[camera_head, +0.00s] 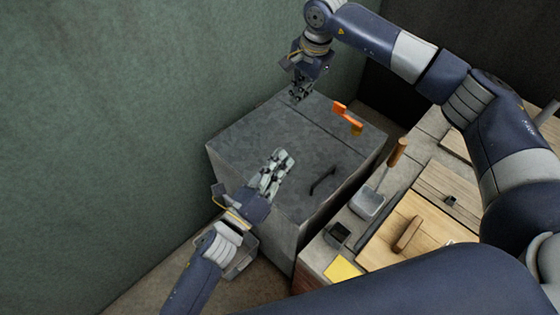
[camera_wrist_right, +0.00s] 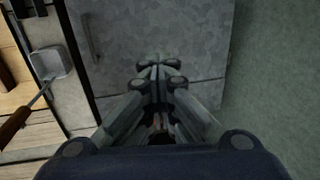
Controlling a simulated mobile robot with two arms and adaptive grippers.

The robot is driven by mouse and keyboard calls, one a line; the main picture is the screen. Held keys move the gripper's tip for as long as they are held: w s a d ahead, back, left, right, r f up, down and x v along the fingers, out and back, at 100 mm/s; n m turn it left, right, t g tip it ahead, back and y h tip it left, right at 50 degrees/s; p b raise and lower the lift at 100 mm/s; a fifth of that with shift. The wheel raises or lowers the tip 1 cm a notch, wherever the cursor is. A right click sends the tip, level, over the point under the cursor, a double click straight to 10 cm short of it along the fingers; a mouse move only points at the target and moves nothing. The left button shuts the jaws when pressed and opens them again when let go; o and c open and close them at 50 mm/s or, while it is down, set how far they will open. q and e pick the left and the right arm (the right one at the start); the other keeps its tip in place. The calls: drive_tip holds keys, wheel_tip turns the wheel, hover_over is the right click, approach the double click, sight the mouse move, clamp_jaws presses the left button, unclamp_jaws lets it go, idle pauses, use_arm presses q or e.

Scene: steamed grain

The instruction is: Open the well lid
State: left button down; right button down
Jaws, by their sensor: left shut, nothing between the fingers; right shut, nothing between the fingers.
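A large grey stone-like box stands by the green wall, with a flat grey lid (camera_head: 240,150) on top, lying flat and closed. A thin black handle (camera_head: 322,181) is on the lid near its right edge; it also shows in the right wrist view (camera_wrist_right: 90,38). A seam crosses the top toward the far side. My left gripper (camera_head: 281,157) is shut and empty over the lid, left of the handle. My right gripper (camera_head: 297,97) is shut and empty at the far edge of the box top, well away from the handle; its fingertips show in the wrist view (camera_wrist_right: 161,70).
An orange object (camera_head: 347,118) is on the far right of the box top. To the right, a counter holds a wooden-handled shovel (camera_head: 368,203), a small dark container (camera_head: 338,234), a yellow square (camera_head: 343,269) and a wooden board with a handle (camera_head: 407,234). The green wall closes off the left.

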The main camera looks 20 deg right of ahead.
idle(0.4)
drive_tip(key=c, duration=1.7)
unclamp_jaws()
